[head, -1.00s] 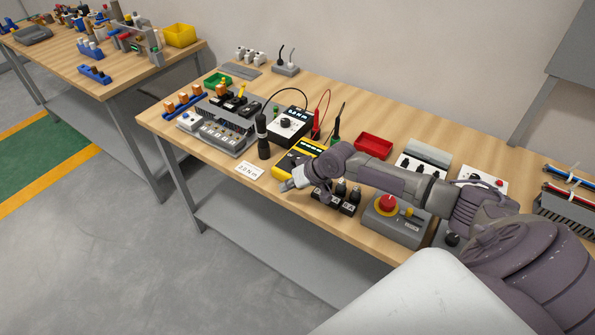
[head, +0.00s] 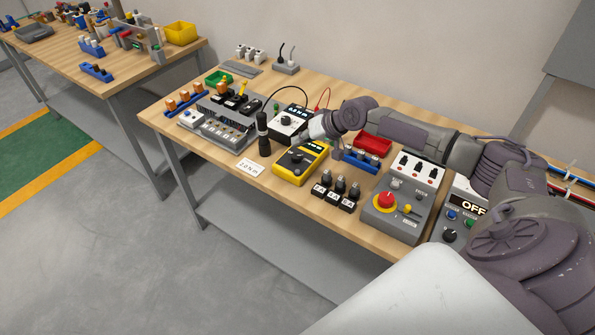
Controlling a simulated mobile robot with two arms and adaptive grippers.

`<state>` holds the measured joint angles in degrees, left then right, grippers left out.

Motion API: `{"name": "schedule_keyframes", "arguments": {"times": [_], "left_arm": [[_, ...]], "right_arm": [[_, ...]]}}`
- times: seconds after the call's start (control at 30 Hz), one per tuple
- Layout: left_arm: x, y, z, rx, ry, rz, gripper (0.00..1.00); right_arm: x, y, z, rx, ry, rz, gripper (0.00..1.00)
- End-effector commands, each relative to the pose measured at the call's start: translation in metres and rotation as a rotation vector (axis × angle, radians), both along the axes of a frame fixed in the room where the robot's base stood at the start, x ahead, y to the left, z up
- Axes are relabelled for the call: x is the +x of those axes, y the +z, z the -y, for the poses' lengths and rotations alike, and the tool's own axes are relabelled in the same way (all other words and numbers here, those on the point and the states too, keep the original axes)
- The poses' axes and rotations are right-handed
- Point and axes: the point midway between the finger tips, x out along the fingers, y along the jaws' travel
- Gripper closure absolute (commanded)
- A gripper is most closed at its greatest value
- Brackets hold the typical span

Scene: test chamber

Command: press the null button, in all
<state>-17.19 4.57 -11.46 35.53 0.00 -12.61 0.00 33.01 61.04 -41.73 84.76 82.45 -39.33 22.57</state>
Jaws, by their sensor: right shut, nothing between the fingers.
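My right gripper (head: 305,132) reaches in from the right and is shut and empty. Its fingertips appear at the right edge of a black-and-white meter (head: 289,121) with a lit display and a round knob, just behind a yellow multimeter (head: 300,163). I cannot tell whether they touch anything. No button that I can read as null shows; lettering on the meters is too small, and my gripper and arm hide part of this area. My left gripper is not in view.
A black upright screwdriver (head: 263,136) stands left of the meters by a white label (head: 251,167). Black knobs (head: 338,186), a grey box with a red emergency button (head: 386,201) and a red tray (head: 373,144) lie to the right. A grey switch panel (head: 220,120) is left.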

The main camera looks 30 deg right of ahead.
Motion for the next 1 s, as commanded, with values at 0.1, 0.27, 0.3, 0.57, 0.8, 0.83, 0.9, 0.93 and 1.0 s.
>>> {"name": "schedule_keyframes", "arguments": {"times": [0.1,0.27,0.3,0.57,0.8,0.83,0.9,0.93,1.0], "left_arm": [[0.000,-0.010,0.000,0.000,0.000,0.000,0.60],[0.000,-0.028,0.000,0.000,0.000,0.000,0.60],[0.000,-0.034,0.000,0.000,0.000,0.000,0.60],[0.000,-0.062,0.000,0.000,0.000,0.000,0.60],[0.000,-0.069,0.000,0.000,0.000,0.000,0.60],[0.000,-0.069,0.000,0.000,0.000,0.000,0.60],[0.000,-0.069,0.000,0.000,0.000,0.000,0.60],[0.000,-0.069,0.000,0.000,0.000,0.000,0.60],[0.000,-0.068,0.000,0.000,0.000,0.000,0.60]], "right_arm": [[0.000,-0.012,0.000,0.000,0.000,0.000,1.00],[0.000,-0.032,0.000,-0.001,0.000,-0.001,1.00],[0.000,-0.037,0.000,-0.001,0.000,-0.001,1.00],[0.000,-0.073,0.000,0.001,0.000,-0.001,1.00],[0.000,-0.086,0.000,0.000,-0.001,0.001,1.00],[0.000,-0.086,0.000,0.000,-0.001,0.001,1.00],[0.000,-0.086,0.000,-0.001,0.000,0.001,1.00],[0.000,-0.085,0.000,-0.001,0.000,0.001,1.00],[0.000,-0.085,0.000,-0.001,0.001,0.000,1.00]]}}
